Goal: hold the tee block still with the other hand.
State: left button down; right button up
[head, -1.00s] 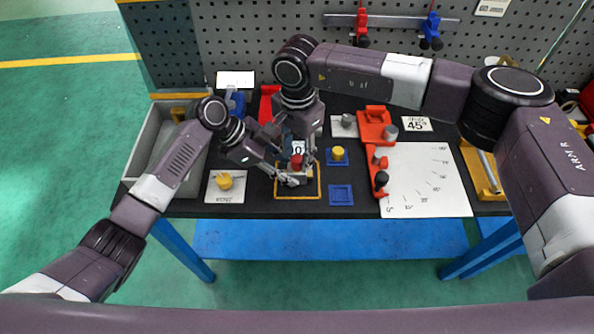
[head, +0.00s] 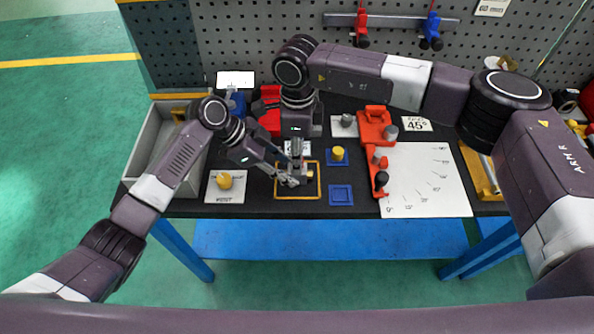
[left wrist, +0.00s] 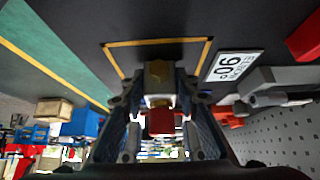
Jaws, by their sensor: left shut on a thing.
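My left gripper (head: 291,180) reaches in from the left, low over the yellow-outlined square on the dark bench. It is shut on the tee block, which shows a yellow end (head: 310,174) in the head view. In the left wrist view the tee block (left wrist: 158,73) sits between the fingers, with a red part (left wrist: 161,122) also between them. My right gripper (head: 298,155) points down just behind the left one, above the back of the square. Its fingertips overlap the left gripper and block in the head view, so its opening is unclear.
The yellow outline (head: 298,198) surrounds the work spot. A 90 elbow card (left wrist: 235,66) lies beside it. To the right are a blue pad with a yellow cylinder (head: 338,154), an empty blue pad (head: 341,195) and a red fixture (head: 375,130). A grey bin (head: 140,150) stands left.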

jog(key=m, duration=0.5)
jog(key=shift+m, duration=0.3)
grip_shut()
jog(key=shift+r, duration=0.1)
dwell(0.4)
jog(key=n, duration=0.4)
jog(key=shift+n, duration=0.6)
jog(key=shift+r, duration=0.1)
